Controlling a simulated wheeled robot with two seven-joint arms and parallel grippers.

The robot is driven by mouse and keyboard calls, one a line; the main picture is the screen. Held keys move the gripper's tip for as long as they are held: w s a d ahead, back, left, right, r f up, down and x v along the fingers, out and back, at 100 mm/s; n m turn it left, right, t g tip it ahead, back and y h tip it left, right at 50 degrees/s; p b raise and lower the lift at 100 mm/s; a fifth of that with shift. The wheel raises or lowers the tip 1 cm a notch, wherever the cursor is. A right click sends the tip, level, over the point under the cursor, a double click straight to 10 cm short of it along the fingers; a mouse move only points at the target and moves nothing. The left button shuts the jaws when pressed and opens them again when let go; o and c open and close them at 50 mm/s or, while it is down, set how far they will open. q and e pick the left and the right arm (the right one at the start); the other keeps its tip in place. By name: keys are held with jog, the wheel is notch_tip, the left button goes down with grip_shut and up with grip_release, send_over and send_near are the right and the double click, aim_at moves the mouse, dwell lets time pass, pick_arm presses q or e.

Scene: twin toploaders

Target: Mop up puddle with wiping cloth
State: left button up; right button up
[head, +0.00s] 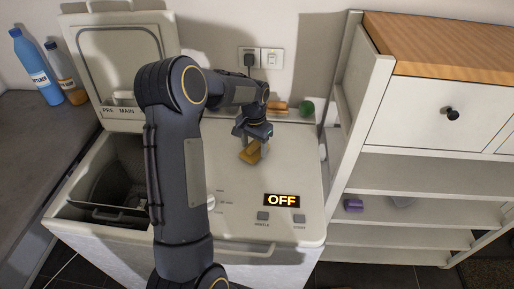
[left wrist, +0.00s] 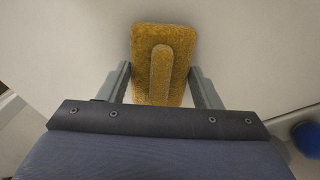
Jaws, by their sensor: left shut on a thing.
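The wiping cloth, a fuzzy yellow-orange pad with a raised strip (left wrist: 165,38), is between the fingers of my left gripper (left wrist: 160,84). In the head view my left gripper (head: 253,132) points down over the white washer top (head: 285,165), with the cloth (head: 250,154) under it. The gripper is shut on the cloth. I cannot tell whether the cloth touches the top. I cannot make out a puddle; the arm and cloth hide part of the surface. My right gripper is not in view.
An open lid (head: 118,55) stands behind an open tub (head: 115,185) at left. A tan object (head: 278,107) and a green object (head: 306,108) lie at the back. Blue (head: 36,68) and amber (head: 66,74) bottles stand far left. A white shelf unit (head: 390,165) borders the right. The top's right half is clear.

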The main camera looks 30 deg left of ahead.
aim_at(243, 155)
pick_arm(q)
jog(key=shift+w+a, duration=0.4)
jog(key=shift+a, duration=0.35)
jog(key=shift+s, duration=0.1)
jog(key=shift+s, duration=0.6)
jog(key=shift+s+b, duration=0.55)
jog(key=shift+s, duration=1.25)
jog(key=shift+r, duration=0.1)
notch_tip(243, 155, up, 12)
jog(key=p, duration=0.8)
jog(key=shift+p, duration=0.4)
